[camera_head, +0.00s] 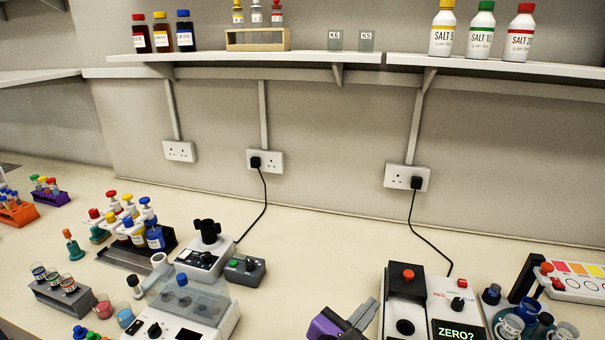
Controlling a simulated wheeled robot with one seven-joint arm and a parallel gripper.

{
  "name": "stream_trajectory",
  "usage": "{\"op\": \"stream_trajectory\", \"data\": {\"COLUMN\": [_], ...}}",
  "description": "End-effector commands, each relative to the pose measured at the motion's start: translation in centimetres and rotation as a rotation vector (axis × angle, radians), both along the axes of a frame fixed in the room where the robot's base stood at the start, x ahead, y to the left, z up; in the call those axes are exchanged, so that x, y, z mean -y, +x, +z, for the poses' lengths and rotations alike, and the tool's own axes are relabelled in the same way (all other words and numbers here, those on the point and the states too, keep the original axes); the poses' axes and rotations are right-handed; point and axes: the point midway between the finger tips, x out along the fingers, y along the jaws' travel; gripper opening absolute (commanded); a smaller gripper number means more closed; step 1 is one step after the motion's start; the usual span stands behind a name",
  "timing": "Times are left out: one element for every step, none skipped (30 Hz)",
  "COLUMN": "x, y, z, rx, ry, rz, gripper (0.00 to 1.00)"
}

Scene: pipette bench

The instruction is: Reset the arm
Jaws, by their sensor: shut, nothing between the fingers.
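My gripper (360,315) shows at the bottom edge, right of centre, with a purple body and grey fingers. It is shut and empty. It appears just left of a black and white device (405,285) with a red knob and a "ZERO?" display. Most of my arm is out of the picture below.
A balance-like device (185,312) with a clear cover stands left of my gripper, with a black-topped device (205,255) behind it. A bottle rack (118,258) and a cuvette rack (65,297) stand further left. Cups (512,326) crowd the right. Bare bench (320,255) lies behind my gripper.

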Motion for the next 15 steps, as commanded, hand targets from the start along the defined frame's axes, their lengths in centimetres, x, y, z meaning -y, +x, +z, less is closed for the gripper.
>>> {"op": "stream_trajectory", "data": {"x": [-0.9,-1.6,-2.7,-3.5,-4.3,-5.2,-5.7,-6.2,-6.8,-7.2,-7.5,-7.7,-7.9,-8.0,-8.0], "y": [0.8,1.3,2.0,2.4,2.6,2.7,2.6,2.4,2.0,1.6,1.0,0.1,-0.7,-1.6,-2.8], "z": [0.2,0.5,1.0,1.3,1.3,1.0,0.8,0.4,-0.1,-0.6,-1.2,-2.0,-2.5,-3.0,-3.6], "rx": [0.059,0.103,0.166,0.210,0.249,0.294,0.325,0.353,0.388,0.411,0.433,0.457,0.475,0.489,0.506], "ry": [0.066,0.118,0.201,0.266,0.332,0.424,0.493,0.567,0.669,0.751,0.837,0.956,1.043,1.129,1.242], "rz": [0.033,0.059,0.098,0.130,0.162,0.200,0.229,0.255,0.287,0.308,0.327,0.347,0.358,0.365,0.369], "gripper": [0.00,0.00,0.00,0.00,0.00,0.00,0.00,0.00,0.00,0.00,0.00,0.00,0.00,0.00,0.00]}}
